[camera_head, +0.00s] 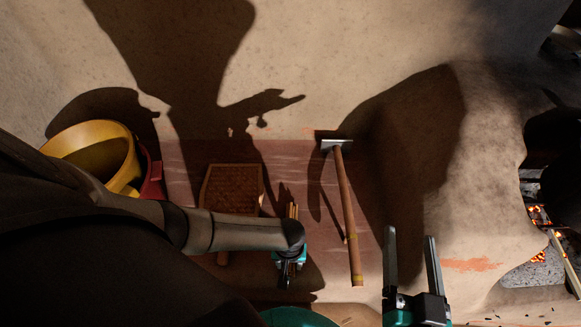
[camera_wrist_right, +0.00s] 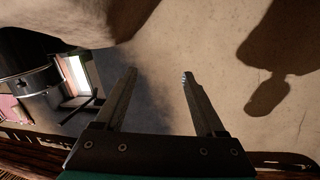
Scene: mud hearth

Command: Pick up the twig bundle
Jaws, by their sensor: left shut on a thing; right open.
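The twig bundle (camera_head: 292,211) shows in the head view as a few thin brown sticks poking up beyond my left wrist. My left gripper (camera_head: 288,279) is shut on it, seen from above. The arm hides most of the bundle, and I cannot tell whether it is clear of the surface. My right gripper (camera_head: 411,240) is open and empty, right of the hammer-like tool's handle. In the right wrist view its two fingers (camera_wrist_right: 158,75) stand apart with only bare tan surface between them.
A hammer-like tool (camera_head: 348,205) lies right of the bundle. A woven paddle (camera_head: 231,190) lies to its left on the reddish mat (camera_head: 185,155). A yellow bowl (camera_head: 108,130) and red container (camera_head: 153,178) stand far left. Glowing embers (camera_head: 538,215) are at the right. The back is clear.

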